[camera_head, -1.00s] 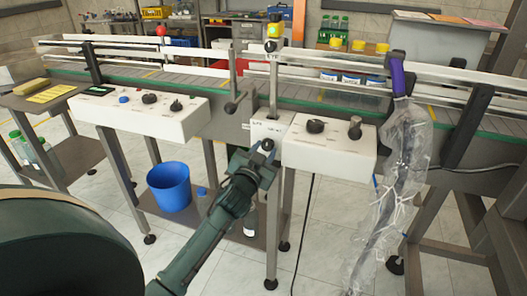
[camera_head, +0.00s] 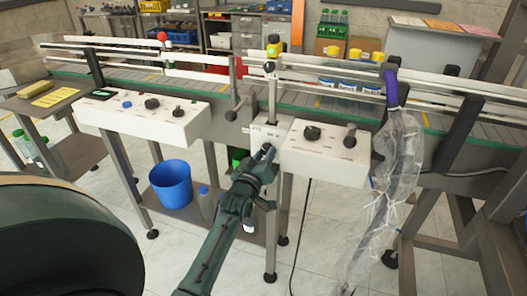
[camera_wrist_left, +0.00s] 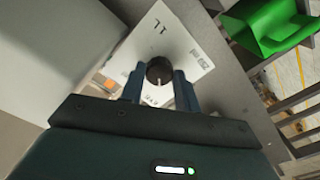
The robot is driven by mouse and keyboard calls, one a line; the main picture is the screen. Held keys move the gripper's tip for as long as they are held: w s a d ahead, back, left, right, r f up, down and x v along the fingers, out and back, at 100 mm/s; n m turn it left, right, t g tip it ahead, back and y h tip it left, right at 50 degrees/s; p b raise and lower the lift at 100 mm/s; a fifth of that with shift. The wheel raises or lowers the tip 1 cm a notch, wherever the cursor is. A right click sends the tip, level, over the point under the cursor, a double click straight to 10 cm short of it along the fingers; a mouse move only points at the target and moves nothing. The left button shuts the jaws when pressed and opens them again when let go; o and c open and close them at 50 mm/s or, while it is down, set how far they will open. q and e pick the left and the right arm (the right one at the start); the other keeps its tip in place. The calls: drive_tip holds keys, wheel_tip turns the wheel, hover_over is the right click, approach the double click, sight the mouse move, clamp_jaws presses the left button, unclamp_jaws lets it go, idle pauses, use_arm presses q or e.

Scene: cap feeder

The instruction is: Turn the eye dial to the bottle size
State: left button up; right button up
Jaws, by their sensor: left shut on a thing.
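The eye dial (camera_wrist_left: 159,72) is a round black knob with a pale line on its face, set on a white plate. In the wrist view the plate reads "1 L" above the knob, with smaller, hard-to-read print to the right and near the fingers. My left gripper (camera_wrist_left: 159,80) is shut on the knob, one finger on each side. In the head view my left gripper (camera_head: 265,156) is at the small white box below the sensor post and mostly hides the knob. The yellow eye sensor (camera_head: 274,46) sits atop the post. My right gripper is out of view.
White control boxes with black knobs flank the dial, left (camera_head: 140,117) and right (camera_head: 318,158). Bottles with yellow caps (camera_head: 354,70) stand on the conveyor. A clear plastic sleeve (camera_head: 395,190) hangs at right. A blue bucket (camera_head: 171,184) stands on the lower shelf.

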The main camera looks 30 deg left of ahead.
use_arm(q)
drive_tip(key=n+p, duration=0.2)
drive_tip(key=n, duration=0.8)
drive_tip(key=shift+n+p, duration=0.3)
drive_tip(key=shift+p, duration=0.1)
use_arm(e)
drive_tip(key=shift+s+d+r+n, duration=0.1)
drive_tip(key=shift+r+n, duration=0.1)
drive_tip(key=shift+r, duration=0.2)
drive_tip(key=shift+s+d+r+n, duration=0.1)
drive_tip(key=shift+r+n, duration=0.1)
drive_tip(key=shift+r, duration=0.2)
use_arm(q)
drive_tip(key=shift+r, duration=0.1)
drive_tip(key=o, duration=1)
drive_tip(key=shift+d, duration=0.1)
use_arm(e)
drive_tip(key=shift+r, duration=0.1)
